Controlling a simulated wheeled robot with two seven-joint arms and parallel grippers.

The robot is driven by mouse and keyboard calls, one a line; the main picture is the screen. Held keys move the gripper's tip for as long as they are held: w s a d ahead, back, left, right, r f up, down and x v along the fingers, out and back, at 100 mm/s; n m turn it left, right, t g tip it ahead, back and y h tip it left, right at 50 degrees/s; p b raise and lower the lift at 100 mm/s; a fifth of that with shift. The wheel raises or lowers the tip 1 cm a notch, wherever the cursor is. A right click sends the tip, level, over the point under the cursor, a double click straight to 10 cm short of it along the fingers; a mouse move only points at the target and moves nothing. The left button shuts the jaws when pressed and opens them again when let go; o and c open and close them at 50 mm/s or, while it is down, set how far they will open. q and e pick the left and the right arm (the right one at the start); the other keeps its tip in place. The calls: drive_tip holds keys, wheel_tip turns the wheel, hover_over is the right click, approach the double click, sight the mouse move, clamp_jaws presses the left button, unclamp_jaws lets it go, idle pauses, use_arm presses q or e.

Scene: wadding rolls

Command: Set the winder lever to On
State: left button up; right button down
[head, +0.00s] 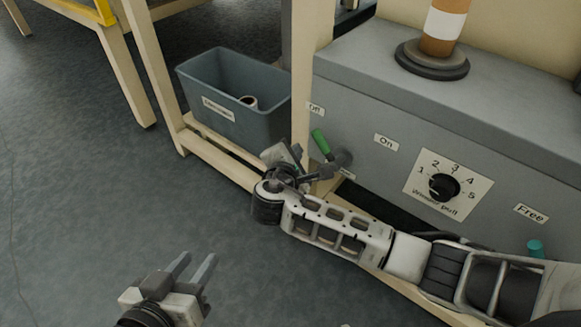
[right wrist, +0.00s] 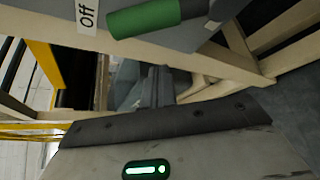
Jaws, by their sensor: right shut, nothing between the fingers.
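The winder lever has a green handle (head: 321,142) on a grey pivot (head: 343,158) on the front of the grey machine. It leans up and left, towards the Off label (head: 316,108); the On label (head: 386,142) is to its right. In the right wrist view the green handle (right wrist: 145,18) lies across the top, beside the Off label (right wrist: 88,13). My right gripper (head: 329,172) is shut and empty, just below the lever; whether it touches is unclear. Its fingers (right wrist: 158,84) show below the handle. My left gripper (head: 192,266) is open and empty, low over the floor.
A numbered dial (head: 444,187) and a Free label (head: 531,213) with a teal handle (head: 535,248) are further right on the machine. A blue-grey bin (head: 235,100) stands on a wooden frame (head: 215,150) to the left. The floor at lower left is clear.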

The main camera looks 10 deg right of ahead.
sight(329, 147)
drive_tip(key=s+d+r, duration=0.1)
drive_tip(key=d+r, duration=0.1)
drive_tip(key=shift+s+d+r+p, duration=0.25)
drive_tip(key=shift+s+d+p, duration=0.05)
drive_tip(key=shift+s, duration=0.05)
idle(0.4)
